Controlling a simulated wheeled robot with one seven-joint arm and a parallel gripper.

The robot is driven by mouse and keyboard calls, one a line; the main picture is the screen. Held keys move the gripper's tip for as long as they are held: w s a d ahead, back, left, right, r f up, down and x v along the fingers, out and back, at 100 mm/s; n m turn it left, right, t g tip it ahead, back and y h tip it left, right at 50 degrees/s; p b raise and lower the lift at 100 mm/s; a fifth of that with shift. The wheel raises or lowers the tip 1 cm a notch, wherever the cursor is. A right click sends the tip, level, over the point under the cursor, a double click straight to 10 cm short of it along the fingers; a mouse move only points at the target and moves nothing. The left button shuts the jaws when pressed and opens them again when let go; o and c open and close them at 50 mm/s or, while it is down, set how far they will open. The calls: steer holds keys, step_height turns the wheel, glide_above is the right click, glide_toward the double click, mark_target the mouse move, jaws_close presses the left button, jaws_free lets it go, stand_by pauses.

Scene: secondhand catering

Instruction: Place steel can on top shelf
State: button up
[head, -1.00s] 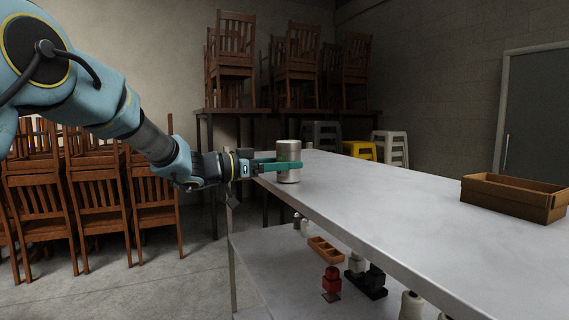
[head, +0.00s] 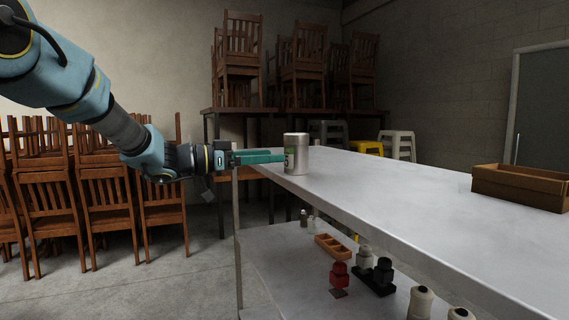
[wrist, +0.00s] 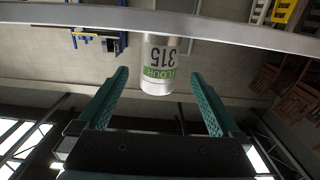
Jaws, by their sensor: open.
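The steel can (head: 297,154) stands upright on the top shelf (head: 380,195), near its left end. In the wrist view the gripper (wrist: 159,76) is open, with a finger on each side and clear gaps to the can, which sits mostly beyond the tips.
A brown open box (head: 520,187) stands on the top shelf at the right. The lower shelf (head: 290,270) holds an orange tray (head: 331,246), a red item (head: 339,274) and several bottles. Stacked wooden chairs (head: 105,205) stand at left. The top's middle is clear.

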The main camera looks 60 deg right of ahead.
steer(key=b+v, duration=0.1)
steer(key=v, duration=0.4)
